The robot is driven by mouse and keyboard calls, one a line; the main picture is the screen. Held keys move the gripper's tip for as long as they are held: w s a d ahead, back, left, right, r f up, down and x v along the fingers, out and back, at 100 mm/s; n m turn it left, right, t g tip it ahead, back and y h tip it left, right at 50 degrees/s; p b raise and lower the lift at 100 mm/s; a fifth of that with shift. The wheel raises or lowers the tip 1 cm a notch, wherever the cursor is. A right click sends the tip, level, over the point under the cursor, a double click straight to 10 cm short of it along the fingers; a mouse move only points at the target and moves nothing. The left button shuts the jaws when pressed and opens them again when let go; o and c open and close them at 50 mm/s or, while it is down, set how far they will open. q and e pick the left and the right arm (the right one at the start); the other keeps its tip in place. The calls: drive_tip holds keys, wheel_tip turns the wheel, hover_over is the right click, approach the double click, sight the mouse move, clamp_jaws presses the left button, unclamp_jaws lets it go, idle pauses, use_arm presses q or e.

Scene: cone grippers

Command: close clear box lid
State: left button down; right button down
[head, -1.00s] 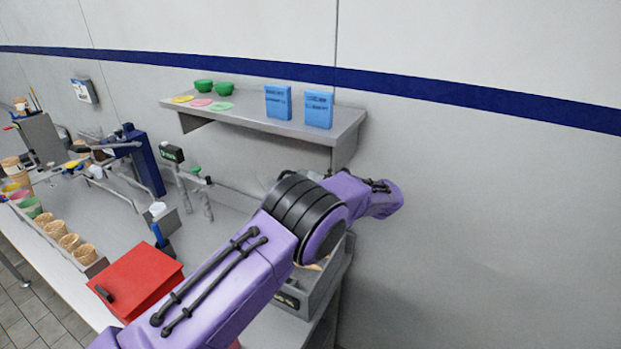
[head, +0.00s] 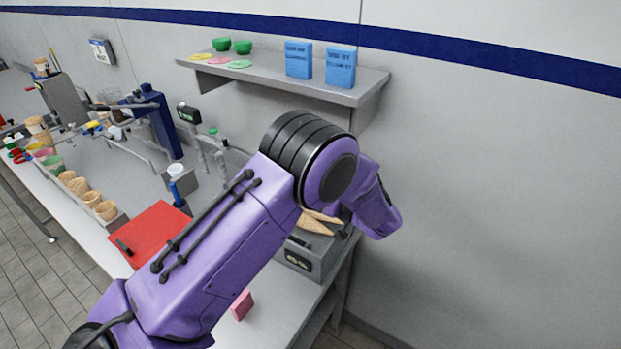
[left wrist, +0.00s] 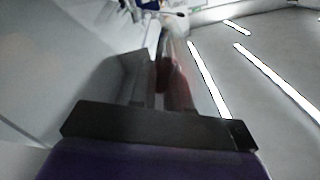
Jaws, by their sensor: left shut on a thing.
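My left arm, purple, crosses the head view from the lower left. Its far end hangs over the right end of the counter, and its gripper is hidden there. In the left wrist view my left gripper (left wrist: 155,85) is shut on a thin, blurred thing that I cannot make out. I cannot pick out a clear box or its lid in either view. A grey box-like unit (head: 305,263) stands at the counter's right end, with tan cones (head: 316,224) at its top, partly hidden by my arm. My right gripper is not in view.
A wall shelf (head: 375,85) holds blue boxes (head: 326,65) and green bowls (head: 243,47). A red board (head: 150,232) and a pink block (head: 242,305) lie on the counter. Cone cups (head: 92,198) stand at its left. Bare wall is at the right.

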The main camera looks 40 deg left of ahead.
use_arm(q)
drive_tip(key=shift+s+f, duration=0.2)
drive_tip(key=shift+f, duration=0.15)
drive_tip(key=c, duration=1.2)
unclamp_jaws()
drive_tip(key=shift+o, duration=0.2)
drive_tip(key=d, duration=1)
drive_tip(key=shift+w+d+p, duration=0.2)
drive_tip(key=shift+w+p, duration=0.15)
drive_tip(key=shift+d, duration=0.1)
